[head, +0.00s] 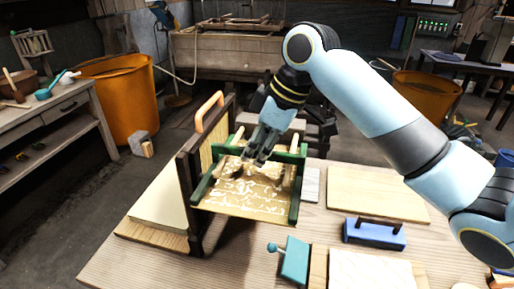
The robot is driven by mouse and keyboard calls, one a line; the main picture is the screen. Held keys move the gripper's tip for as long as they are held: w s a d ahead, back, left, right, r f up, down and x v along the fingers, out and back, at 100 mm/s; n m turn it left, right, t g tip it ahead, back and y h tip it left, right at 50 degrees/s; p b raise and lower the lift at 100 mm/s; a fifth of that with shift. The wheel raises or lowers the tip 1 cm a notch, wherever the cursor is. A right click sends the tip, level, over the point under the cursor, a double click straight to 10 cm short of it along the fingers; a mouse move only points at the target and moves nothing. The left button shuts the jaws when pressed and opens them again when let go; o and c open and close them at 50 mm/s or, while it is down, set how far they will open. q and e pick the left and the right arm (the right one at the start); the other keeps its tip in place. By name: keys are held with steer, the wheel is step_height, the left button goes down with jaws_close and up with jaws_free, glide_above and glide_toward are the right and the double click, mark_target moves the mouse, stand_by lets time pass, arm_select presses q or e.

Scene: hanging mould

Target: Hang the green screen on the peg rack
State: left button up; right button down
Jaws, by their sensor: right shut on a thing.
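The green screen (297,192) is a green wooden frame around a pale patterned mesh face. It is tilted above the table near its left end. My right gripper (257,160) reaches down over the screen and is shut on it; its fingers hide the exact place of grip. I cannot tell for sure whether this is the peg rack, and no pegs show clearly. My left gripper is not in view.
The wooden table (200,265) holds a blue block with a dark handle (374,233), a teal tool (294,258), a pale board (375,193) and a white sheet (370,270). Orange tubs (120,100) stand behind. A side bench (60,110) is at the left.

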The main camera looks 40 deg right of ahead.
steer(key=shift+f, duration=0.2)
steer(key=c, duration=1.3)
jaws_free()
steer(key=shift+o, duration=0.2)
steer(key=v, duration=1.2)
steer(key=shift+s, duration=0.1)
